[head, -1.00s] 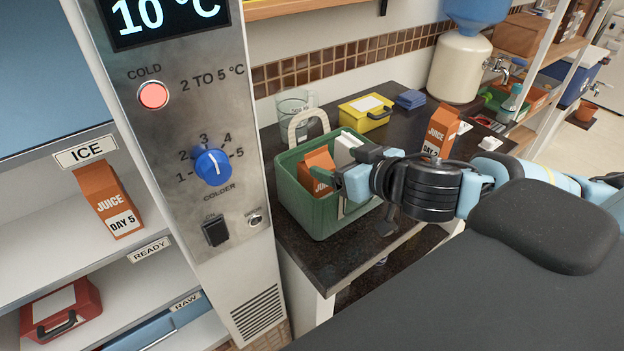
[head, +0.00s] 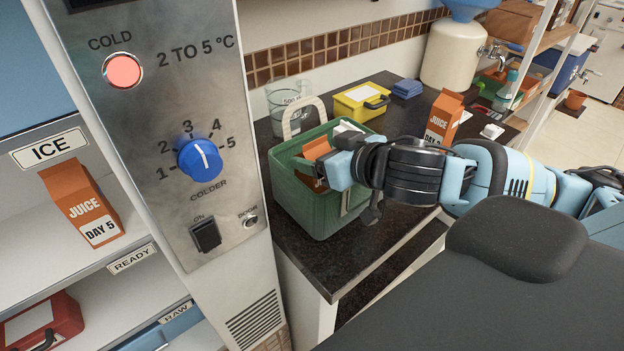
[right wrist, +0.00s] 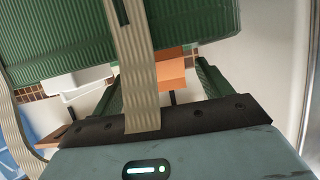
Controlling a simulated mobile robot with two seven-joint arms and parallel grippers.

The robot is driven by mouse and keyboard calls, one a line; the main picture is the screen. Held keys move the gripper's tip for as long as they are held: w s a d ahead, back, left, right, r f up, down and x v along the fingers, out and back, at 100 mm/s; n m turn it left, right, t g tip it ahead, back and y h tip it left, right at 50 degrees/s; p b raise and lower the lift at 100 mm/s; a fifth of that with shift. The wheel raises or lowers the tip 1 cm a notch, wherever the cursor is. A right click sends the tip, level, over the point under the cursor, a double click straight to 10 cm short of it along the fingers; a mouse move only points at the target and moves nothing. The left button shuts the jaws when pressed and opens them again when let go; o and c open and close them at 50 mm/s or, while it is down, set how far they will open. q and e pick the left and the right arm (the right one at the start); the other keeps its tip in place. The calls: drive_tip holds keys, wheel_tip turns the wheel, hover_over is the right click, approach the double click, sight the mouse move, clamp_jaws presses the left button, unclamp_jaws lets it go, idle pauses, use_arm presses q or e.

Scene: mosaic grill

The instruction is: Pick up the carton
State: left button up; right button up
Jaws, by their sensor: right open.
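An orange juice carton (head: 317,150) stands in the green basket (head: 318,208) on the dark counter, partly hidden by the basket wall and my gripper. A second juice carton (head: 442,117) stands on the counter behind my right arm. A third, marked DAY 5 (head: 85,207), is on the shelf at left. My right gripper (head: 343,168) is open at the basket's right side, close to the carton in it; its fingertips are hard to make out. In the right wrist view, orange carton surface (right wrist: 171,72) shows between green basket walls, behind a beige strap. My left gripper is not in view.
The basket's pale handle (head: 303,118) stands up at its back. A clear jug (head: 287,100), yellow box (head: 360,101) and blue cloths (head: 407,88) lie behind. The cooler's control panel (head: 165,130) stands close on the left. The counter's front (head: 325,265) is bare.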

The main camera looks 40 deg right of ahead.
drive_tip(key=shift+r+x, duration=0.25)
drive_tip(key=shift+x, duration=1)
drive_tip(key=shift+c, duration=0.4)
drive_tip(key=shift+r, duration=0.1)
clamp_jaws()
